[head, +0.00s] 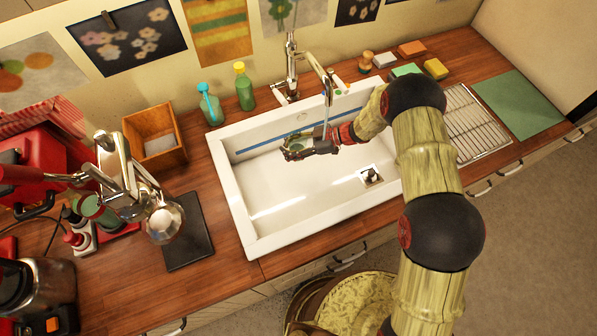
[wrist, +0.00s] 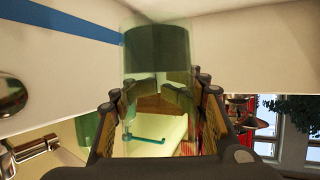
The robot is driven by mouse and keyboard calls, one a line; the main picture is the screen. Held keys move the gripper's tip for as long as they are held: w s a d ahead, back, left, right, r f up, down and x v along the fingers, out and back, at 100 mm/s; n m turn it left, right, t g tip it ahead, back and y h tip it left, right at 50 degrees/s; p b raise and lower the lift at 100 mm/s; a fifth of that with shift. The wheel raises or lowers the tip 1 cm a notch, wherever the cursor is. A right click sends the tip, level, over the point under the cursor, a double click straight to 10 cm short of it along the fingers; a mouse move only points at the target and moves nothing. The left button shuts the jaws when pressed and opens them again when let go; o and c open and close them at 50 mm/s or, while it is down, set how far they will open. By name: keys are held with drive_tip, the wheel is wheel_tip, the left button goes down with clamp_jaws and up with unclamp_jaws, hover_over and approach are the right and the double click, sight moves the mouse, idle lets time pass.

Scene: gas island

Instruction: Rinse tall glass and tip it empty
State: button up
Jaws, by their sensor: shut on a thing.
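The tall glass (wrist: 157,85) is clear green and sits between the fingers of my gripper (wrist: 158,100) in the wrist view. My gripper is shut on it. In the head view, my gripper (head: 298,150) reaches in from the right over the white sink (head: 280,195), with the glass (head: 297,139) small and partly hidden at its fingers. The chrome tap (head: 310,66) stands behind the sink. A thin pale streak runs down from its spout, just right of the glass and beside my wrist. The glass's exact tilt and contents cannot be told.
A blue bottle (head: 209,104) and a green bottle (head: 244,87) stand behind the sink's left side. Sponges (head: 435,68) lie behind right. A wire rack (head: 474,122) and green mat (head: 517,104) lie on the right. The sink floor is mostly clear.

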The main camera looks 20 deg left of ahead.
sight(297, 147)
drive_tip(key=shift+s+r, duration=0.15)
drive_tip(key=shift+s+r+n, duration=0.1)
drive_tip(key=shift+r+n, duration=0.05)
drive_tip(key=shift+n, duration=0.15)
drive_tip(key=shift+s+r+n+t+b, duration=0.5)
drive_tip(key=shift+s+n+t+b, duration=0.15)
drive_tip(key=shift+n+t+b, duration=0.4)
drive_tip(key=r+n+b, duration=0.1)
drive_tip(key=b, duration=0.1)
drive_tip(key=s+r+n+t+b, duration=0.1)
drive_tip(key=b, duration=0.1)
drive_tip(key=n+t+b, duration=0.1)
drive_tip(key=b, duration=0.1)
drive_tip(key=shift+s+d+r+n+y, duration=0.15)
drive_tip(key=shift+s+r+n+y, duration=0.1)
drive_tip(key=shift+r+n+y, duration=0.15)
drive_tip(key=shift+w+r+n+t+b, duration=0.15)
drive_tip(key=shift+r+n+t+b, duration=0.7)
drive_tip(key=shift+b, duration=1.25)
